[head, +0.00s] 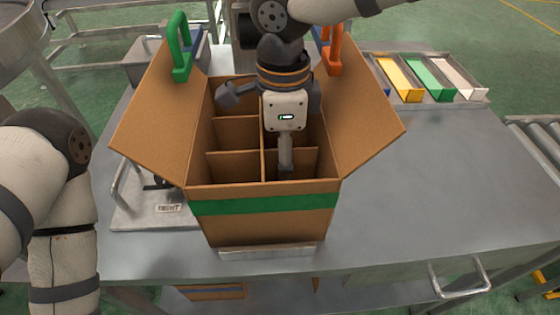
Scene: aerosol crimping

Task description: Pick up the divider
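The divider (235,133) is a brown cardboard grid. It stands inside the open cardboard box (265,228), which has a green band across its front. Its cross walls show left of and below my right gripper. My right gripper (284,150) comes down from the top over the box's middle. Its dark side fingers spread left and right, and a grey near finger points down over the divider's cells. It looks open, and I cannot tell whether it touches the divider. It hides the divider's middle and back right. My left arm is at the left edge; its gripper is out of view.
The box's side flaps stand open to left and right. A green clamp (180,48) and an orange clamp (334,50) sit on the flaps. A tray with coloured strips (428,80) stands at the back right. The metal table (430,170) is clear on the right.

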